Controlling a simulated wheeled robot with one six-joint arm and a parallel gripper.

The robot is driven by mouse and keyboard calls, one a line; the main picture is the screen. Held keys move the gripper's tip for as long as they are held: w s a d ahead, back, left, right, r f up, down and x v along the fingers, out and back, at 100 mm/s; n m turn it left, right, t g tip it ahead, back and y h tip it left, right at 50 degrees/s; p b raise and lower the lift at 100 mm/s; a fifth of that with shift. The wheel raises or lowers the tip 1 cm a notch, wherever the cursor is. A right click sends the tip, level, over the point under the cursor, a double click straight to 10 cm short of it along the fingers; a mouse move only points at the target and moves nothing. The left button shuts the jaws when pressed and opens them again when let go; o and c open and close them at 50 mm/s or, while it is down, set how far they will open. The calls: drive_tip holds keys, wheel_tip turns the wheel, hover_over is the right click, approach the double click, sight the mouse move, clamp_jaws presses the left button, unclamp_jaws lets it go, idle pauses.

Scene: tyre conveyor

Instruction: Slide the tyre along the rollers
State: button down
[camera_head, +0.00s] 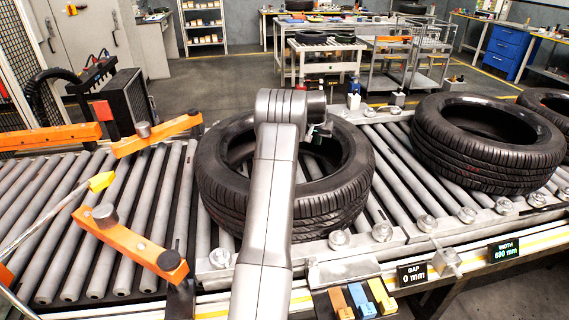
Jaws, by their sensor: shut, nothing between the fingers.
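A black tyre (338,208) lies flat on the grey rollers (160,200) near the middle of the conveyor. My arm reaches across it from the front and hides part of its left side and hole. My gripper (322,133) is small and partly hidden at the arm's end, over the far right part of the tyre's hole. It is shut and holds nothing. I cannot tell whether it touches the tyre's inner wall. A second tyre (485,150) lies to the right, apart from the first.
Two orange guide arms (130,250) (157,134) angle over the rollers at left, with a gap between them. A yellow-tipped rod (100,182) stands nearby. Bare rollers lie left of the tyre. A third tyre (552,104) is at far right. Front signs read GAP 0 mm (412,275) and WIDTH 690 mm (503,249).

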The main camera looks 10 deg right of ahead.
drive_tip(key=shift+w+d+p, duration=0.8)
drive_tip(key=shift+w+p, duration=0.2)
drive_tip(key=shift+p, duration=0.15)
